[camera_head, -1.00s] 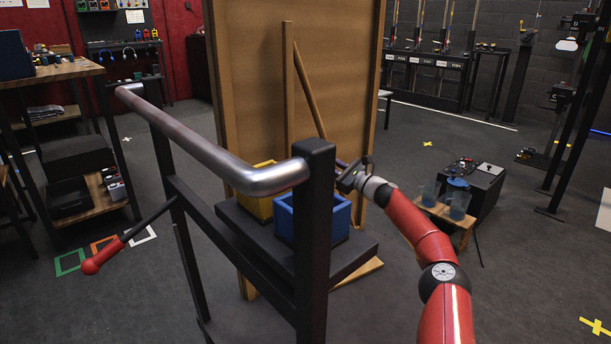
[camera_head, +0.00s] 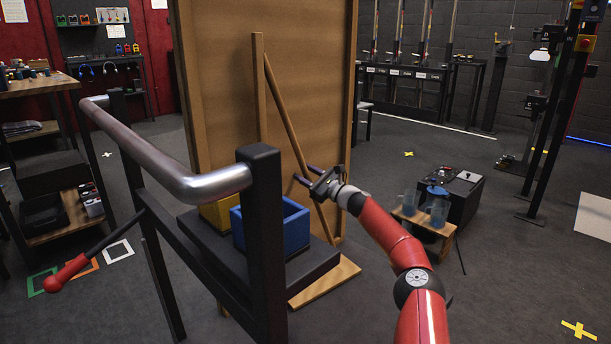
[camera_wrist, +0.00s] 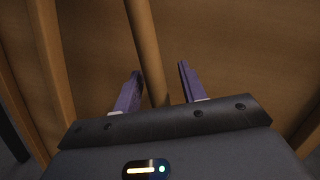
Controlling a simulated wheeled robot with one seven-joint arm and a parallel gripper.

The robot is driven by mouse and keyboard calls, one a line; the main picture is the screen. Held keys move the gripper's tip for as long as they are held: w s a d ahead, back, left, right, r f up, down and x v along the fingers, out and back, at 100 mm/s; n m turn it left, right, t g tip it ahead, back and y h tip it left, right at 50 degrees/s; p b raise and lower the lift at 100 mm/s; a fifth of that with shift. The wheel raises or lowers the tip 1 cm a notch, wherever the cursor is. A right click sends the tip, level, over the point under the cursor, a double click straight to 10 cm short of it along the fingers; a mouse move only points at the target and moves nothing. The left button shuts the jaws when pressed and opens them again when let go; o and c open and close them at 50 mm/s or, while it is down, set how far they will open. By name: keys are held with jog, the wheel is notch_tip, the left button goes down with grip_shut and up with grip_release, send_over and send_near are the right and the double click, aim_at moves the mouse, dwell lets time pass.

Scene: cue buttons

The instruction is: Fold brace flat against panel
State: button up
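The panel (camera_head: 215,100) is a tall upright sheet of brown wood with a vertical wooden post (camera_head: 259,85) on its face. The brace (camera_head: 286,115) is a thin wooden bar slanting from high on the post down to the right, standing out at an angle. My gripper (camera_head: 304,173) is at the brace's middle, open. In the wrist view, the brace (camera_wrist: 145,40) runs between the two parted purple fingers of my gripper (camera_wrist: 160,68). There is a gap on each side at the tips. The gripper's body hides the brace's lower part there.
A dark cart with a metal handle (camera_head: 205,183) stands at front left, carrying a blue bin (camera_head: 293,226) and a yellow bin (camera_head: 222,212). A wooden foot board (camera_head: 325,282) lies below the brace. A small stand with cups (camera_head: 425,222) is right of my arm. Floor further right is open.

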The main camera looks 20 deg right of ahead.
jog(key=v, duration=0.7)
jog(key=shift+s+d+b, duration=0.25)
jog(key=shift+s+b, duration=0.05)
jog(key=shift+b, duration=0.05)
jog(key=shift+f, duration=0.15)
jog(key=shift+c, duration=0.4)
